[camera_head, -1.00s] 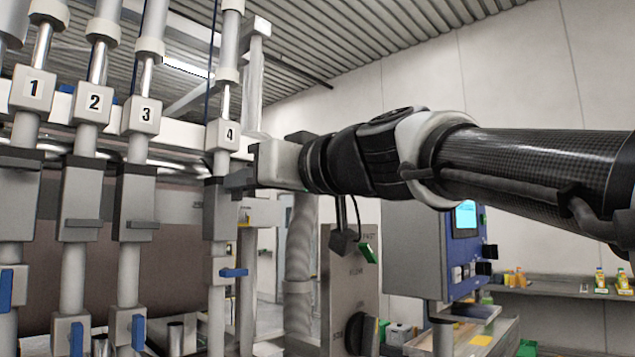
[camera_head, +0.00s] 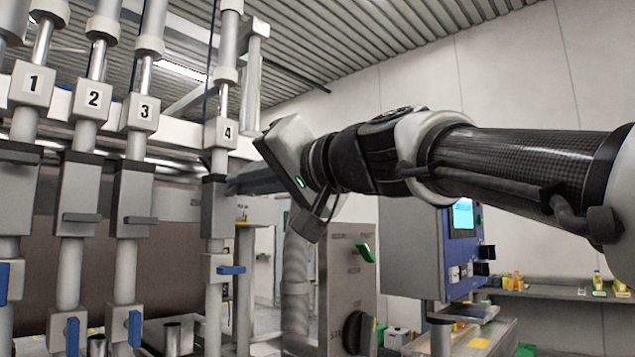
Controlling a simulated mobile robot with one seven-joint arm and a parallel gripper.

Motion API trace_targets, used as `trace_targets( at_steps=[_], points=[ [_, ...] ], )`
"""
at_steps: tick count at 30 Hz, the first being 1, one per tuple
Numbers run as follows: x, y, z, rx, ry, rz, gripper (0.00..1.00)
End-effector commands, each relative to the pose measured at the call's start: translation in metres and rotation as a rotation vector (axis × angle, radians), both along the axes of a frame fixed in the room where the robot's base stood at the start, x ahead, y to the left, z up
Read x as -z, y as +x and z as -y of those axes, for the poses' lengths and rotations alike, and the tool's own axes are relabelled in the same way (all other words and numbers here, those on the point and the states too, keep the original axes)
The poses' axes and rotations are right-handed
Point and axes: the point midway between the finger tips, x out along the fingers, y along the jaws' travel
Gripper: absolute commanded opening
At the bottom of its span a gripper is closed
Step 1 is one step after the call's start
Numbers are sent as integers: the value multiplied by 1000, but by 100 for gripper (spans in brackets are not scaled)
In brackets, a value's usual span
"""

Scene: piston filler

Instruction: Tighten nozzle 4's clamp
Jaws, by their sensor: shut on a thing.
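Nozzle 4 (camera_head: 221,133) is the rightmost upright of the row and bears a white block marked 4. Its grey clamp block (camera_head: 214,212) sits below that label, with a dark top edge. My gripper (camera_head: 236,187) comes in from the right, rolled at a slant, and its fingers reach the right side of this clamp block. The fingers are shut on what seems to be the clamp's handle, which they hide. A blue-handled valve (camera_head: 231,270) is lower on the same nozzle.
Nozzles 3 (camera_head: 143,112), 2 (camera_head: 92,99) and 1 (camera_head: 33,84) stand to the left, with clamp handles showing on 2 and 3. A control box with a lit screen (camera_head: 463,216) and a steel panel with a black knob (camera_head: 358,332) stand below my arm.

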Motion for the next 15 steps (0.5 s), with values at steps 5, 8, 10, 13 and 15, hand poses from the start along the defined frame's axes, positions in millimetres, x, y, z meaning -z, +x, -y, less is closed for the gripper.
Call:
trace_targets(
  at_steps=[5, 8, 10, 13, 15],
  points=[
    [1, 1, 1, 2, 107, -127, 0],
    [2, 2, 2, 2, 170, -200, 0],
    [2, 2, 2, 2, 213, -251, 0],
    [3, 2, 2, 2, 273, -322, 0],
    [4, 3, 3, 2, 315, -371, 0]
  ],
)
